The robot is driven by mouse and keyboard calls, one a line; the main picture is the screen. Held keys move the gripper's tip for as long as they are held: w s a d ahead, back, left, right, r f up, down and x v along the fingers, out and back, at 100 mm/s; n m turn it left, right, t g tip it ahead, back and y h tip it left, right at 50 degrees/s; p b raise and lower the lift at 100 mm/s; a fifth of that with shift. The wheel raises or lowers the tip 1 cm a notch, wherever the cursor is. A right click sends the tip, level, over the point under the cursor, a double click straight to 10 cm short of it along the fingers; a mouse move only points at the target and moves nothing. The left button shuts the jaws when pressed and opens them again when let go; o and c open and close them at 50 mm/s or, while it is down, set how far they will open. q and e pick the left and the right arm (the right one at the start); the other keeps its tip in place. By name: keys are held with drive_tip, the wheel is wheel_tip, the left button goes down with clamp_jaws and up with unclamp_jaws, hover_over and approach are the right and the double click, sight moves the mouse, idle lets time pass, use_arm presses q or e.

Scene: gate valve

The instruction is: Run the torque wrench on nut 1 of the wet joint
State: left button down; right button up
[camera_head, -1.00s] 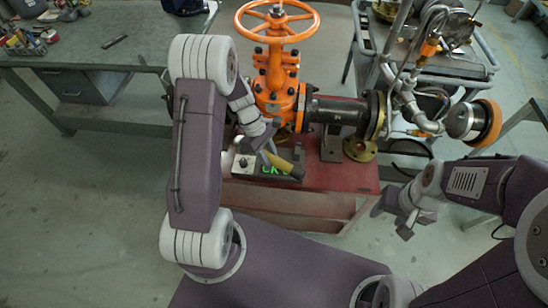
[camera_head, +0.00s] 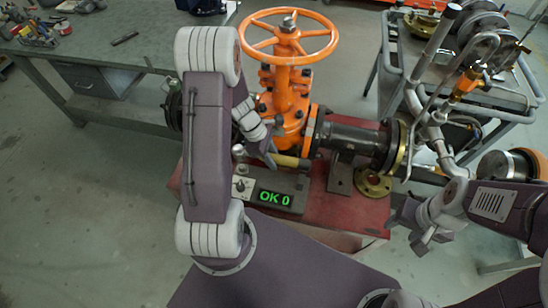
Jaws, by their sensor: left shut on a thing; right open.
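The orange gate valve (camera_head: 290,95) stands on a red stand (camera_head: 335,210), its handwheel (camera_head: 288,35) on top. A flanged joint (camera_head: 316,128) links it to a dark pipe (camera_head: 350,136); single nuts are too small to tell apart. My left gripper (camera_head: 270,150) is shut on a yellow-brown tool (camera_head: 290,162), likely the torque wrench, low in front of the valve. The tool's working end is hidden, so I cannot tell whether it touches a nut. A grey box with a green display (camera_head: 274,198) reads "OK 0". My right gripper (camera_head: 414,228) is open and empty, right of the stand.
A brass flange (camera_head: 373,184) lies on the stand below the pipe's far end. A cart (camera_head: 465,95) with metal piping and fittings stands at the right. A grey workbench (camera_head: 110,45) with tools is at the left. The floor at the lower left is clear.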

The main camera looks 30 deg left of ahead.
use_arm(q)
drive_tip(key=shift+s+r, duration=0.1)
drive_tip(key=shift+s, duration=0.05)
drive_tip(key=shift+p, duration=0.35)
wheel_tip(320, 180, down, 8)
drive_tip(key=b, duration=0.6)
drive_tip(key=shift+r+b, duration=0.15)
drive_tip(key=shift+b, duration=0.15)
drive_tip(key=c, duration=1)
unclamp_jaws()
drive_tip(key=p+v, duration=0.3)
drive_tip(key=v, duration=0.6)
drive_tip(key=shift+d+r, duration=0.1)
